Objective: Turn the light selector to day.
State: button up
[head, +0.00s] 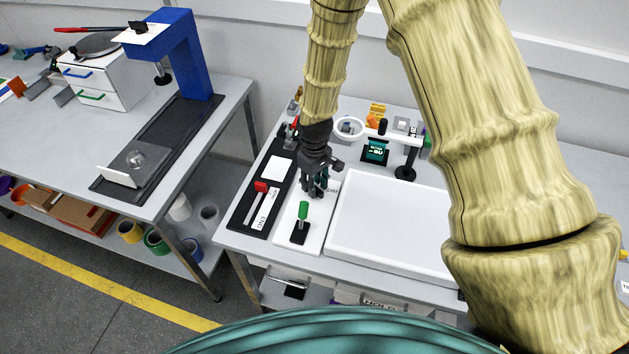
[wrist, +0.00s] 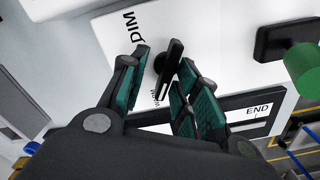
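The light selector is a black knob with a bar-shaped grip (wrist: 168,68) on a white panel (wrist: 215,35). In the wrist view the word DIM is printed beside it, and a smaller word near the fingers is partly hidden. My gripper (wrist: 163,62) points down at the panel with its teal-padded fingers apart, one on each side of the knob. A gap shows on the left of the knob; the right finger is close to it, and I cannot tell whether they touch. In the head view my gripper (head: 316,188) hides the knob on the white panel (head: 318,236).
A green-handled lever (head: 303,212) stands on the panel near the front. A red slider (head: 261,187) is on the black strip at left. A white light box (head: 395,225) lies right of the panel. A magnifier ring (head: 350,128) and small items stand behind.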

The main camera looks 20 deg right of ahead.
jog(key=shift+s+a+r, duration=0.1)
jog(key=shift+s+r, duration=0.1)
jog(key=shift+s, duration=0.3)
jog(key=shift+s+r, duration=0.15)
jog(key=shift+s, duration=0.3)
jog(key=shift+w+f, duration=0.45)
jog(key=shift+w, duration=0.05)
jog(key=shift+w+f, duration=0.2)
jog(key=shift+w, duration=0.1)
jog(key=shift+c, duration=1.3)
jog(key=c, duration=0.3)
jog(key=shift+s+r, duration=0.25)
jog(key=shift+s, duration=0.1)
grip_shut()
